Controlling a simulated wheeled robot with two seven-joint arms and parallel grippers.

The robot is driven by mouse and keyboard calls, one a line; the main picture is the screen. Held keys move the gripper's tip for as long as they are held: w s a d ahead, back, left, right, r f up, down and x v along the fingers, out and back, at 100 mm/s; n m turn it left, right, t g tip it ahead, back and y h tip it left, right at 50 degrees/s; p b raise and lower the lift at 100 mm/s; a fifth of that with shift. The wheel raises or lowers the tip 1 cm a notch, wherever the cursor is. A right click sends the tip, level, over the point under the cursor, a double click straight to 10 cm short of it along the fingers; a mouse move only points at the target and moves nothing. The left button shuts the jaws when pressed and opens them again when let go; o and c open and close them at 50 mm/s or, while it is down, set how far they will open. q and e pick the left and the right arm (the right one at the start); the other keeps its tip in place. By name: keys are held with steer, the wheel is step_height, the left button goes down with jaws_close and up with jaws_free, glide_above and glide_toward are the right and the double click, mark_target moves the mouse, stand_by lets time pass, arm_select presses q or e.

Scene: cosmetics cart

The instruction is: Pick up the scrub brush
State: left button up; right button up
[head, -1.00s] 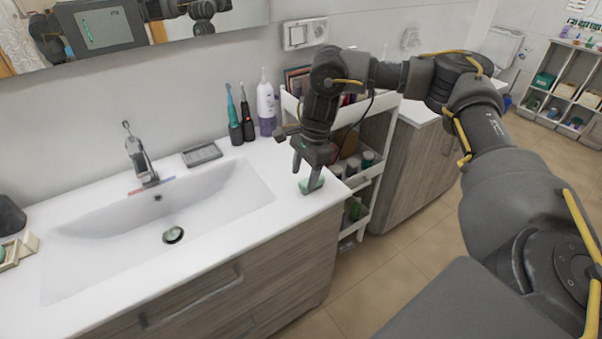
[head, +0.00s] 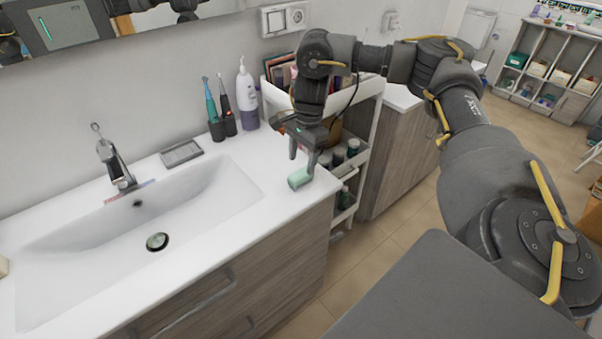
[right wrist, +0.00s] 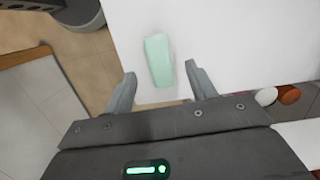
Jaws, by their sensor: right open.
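The scrub brush is a pale mint-green block (head: 299,178) lying on the white counter near its right front corner. It also shows in the right wrist view (right wrist: 159,61), on the white surface just beyond the fingertips. My right gripper (head: 302,157) is open and points down at the counter, close above and behind the brush. In the right wrist view the two fingers (right wrist: 160,84) are spread, with the near end of the brush roughly in line with the gap. Whether a finger touches the brush cannot be told. My left gripper is not in view.
A white sink (head: 155,225) fills the counter to the left. Two electric toothbrushes (head: 213,112) and a white and purple bottle (head: 247,97) stand at the wall. A white shelf cart (head: 345,163) with bottles stands right of the counter. Counter around the brush is clear.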

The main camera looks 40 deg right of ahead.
mark_target(301, 172)
steer(key=shift+a+f, duration=0.2)
steer(key=shift+f, duration=2.45)
steer(key=c, duration=1.1)
steer(key=shift+o, duration=0.2)
steer(key=shift+r, duration=0.1)
